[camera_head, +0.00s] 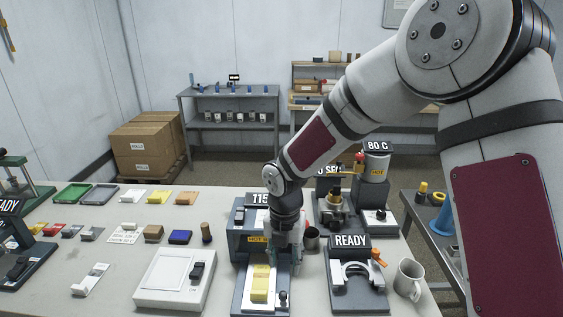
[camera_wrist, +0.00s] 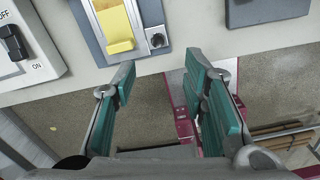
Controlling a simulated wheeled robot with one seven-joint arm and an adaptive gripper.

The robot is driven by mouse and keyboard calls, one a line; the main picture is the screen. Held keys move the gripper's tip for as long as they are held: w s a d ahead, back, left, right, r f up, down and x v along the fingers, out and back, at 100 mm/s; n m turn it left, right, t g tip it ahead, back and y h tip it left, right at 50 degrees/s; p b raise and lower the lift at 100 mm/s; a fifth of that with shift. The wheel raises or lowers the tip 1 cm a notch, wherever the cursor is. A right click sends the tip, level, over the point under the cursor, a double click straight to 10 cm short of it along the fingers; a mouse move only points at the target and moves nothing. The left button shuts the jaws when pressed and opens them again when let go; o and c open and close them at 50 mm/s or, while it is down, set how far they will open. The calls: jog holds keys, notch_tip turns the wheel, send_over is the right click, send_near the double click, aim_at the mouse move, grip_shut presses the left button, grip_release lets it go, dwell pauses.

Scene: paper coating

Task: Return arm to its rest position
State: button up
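My gripper (camera_wrist: 160,75) is open in the wrist view, its two teal-padded fingers apart with nothing between them. In the head view my gripper (camera_head: 275,255) points down over the machine labelled 115, and the arm partly hides it. A yellow piece (camera_head: 260,284) lies on that machine's front tray (camera_head: 244,298). In the wrist view the yellow piece (camera_wrist: 117,28) is beyond the fingertips, apart from them. The wrist view looks past the table's front edge to the floor.
A READY press (camera_head: 357,285) and a mug (camera_head: 408,279) stand to the right. An 80 C heater (camera_head: 376,165) stands behind. A white switch box (camera_head: 173,279) stands to the left. Small items and trays cover the table's left part. Shelves (camera_head: 231,120) and boxes (camera_head: 146,145) are farther back.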

jog(key=s+d+r+m+t, duration=0.1)
jog(key=s+d+r+m, duration=0.1)
jog(key=d+r+m, duration=0.3)
jog(key=s+d+r+m+t+h, duration=0.1)
jog(key=s+d+r+m, duration=0.15)
jog(key=r+m, duration=0.35)
jog(key=s+d+r+m+t, duration=0.1)
jog(key=s+d+r+m, duration=0.1)
jog(key=d+r+m, duration=0.35)
jog(key=s+d+r+m+t, duration=0.1)
jog(key=s+d+r+m, duration=0.1)
jog(key=s+r+m, duration=0.2)
jog(key=s+d+r+m+t+y, duration=0.1)
jog(key=s+d+r+m, duration=0.2)
jog(key=s+m, duration=0.8)
jog(key=shift+r+m+t+b, duration=0.3)
jog(key=shift+r+m, duration=0.4)
jog(key=shift+m, duration=0.05)
